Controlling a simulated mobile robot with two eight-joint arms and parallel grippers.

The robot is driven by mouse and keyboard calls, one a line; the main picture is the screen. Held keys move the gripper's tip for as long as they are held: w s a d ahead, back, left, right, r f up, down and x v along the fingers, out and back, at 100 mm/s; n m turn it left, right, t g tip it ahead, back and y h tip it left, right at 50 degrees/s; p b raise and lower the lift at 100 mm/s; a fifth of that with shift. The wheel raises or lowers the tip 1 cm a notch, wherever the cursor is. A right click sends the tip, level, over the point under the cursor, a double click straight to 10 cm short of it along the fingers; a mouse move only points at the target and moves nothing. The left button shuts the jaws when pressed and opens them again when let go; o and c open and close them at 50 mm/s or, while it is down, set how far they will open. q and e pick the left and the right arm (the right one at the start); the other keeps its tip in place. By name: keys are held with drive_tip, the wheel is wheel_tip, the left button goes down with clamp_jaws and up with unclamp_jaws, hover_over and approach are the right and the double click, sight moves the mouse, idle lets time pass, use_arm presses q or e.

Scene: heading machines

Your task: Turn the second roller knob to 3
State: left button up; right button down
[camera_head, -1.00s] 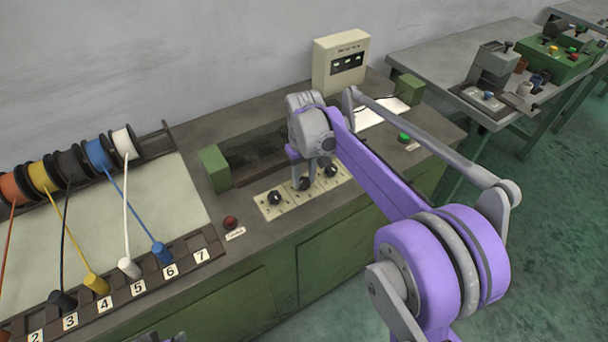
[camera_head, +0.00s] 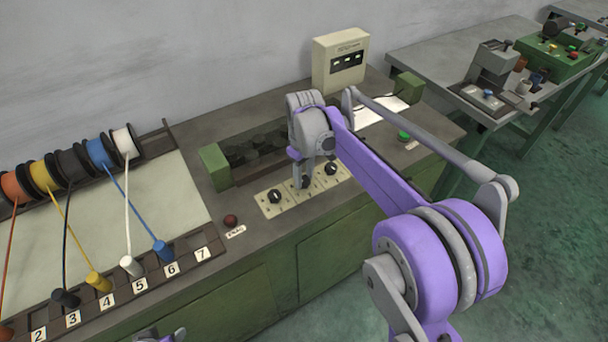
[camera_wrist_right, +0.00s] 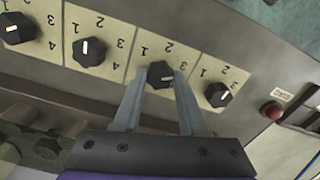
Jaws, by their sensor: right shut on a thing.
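The pale knob panel (camera_head: 264,204) has a row of dark knobs with numbers. My right gripper (camera_head: 304,184) is shut on the second roller knob from the left in the head view; fingers partly hide it there. The wrist view is turned round. In it my right gripper's fingers (camera_wrist_right: 160,88) stand on both sides of this knob (camera_wrist_right: 158,71). The first knob (camera_head: 275,196) stands free at left.
A red button (camera_head: 231,221) is left of the panel. A green-ended trough (camera_head: 214,167) with dark rollers lies behind it. A cream display box (camera_head: 340,63) stands at the back. Wire spools (camera_head: 98,154) and numbered slots are at the left. A green button (camera_head: 404,135) is at right.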

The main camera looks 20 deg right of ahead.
sight(304, 179)
drive_tip(key=shift+c, duration=2.3)
unclamp_jaws()
wheel_tip(304, 179, up, 11)
drive_tip(key=p, duration=0.1)
drive_tip(key=s+a+f+m+t+p, duration=0.1)
drive_tip(key=s+f, duration=0.1)
drive_tip(key=s, duration=0.5)
drive_tip(key=s+a+f+m+t+p, duration=0.2)
drive_tip(key=s+f, duration=0.1)
drive_tip(key=s, duration=0.5)
drive_tip(key=s+a+f+m+t+p, duration=0.1)
drive_tip(key=s+a+f+t, duration=0.1)
drive_tip(key=s, duration=0.6)
drive_tip(key=shift+s+a+f+m, duration=0.2)
drive_tip(key=shift+a+f+m, duration=0.1)
drive_tip(key=shift+f, duration=0.2)
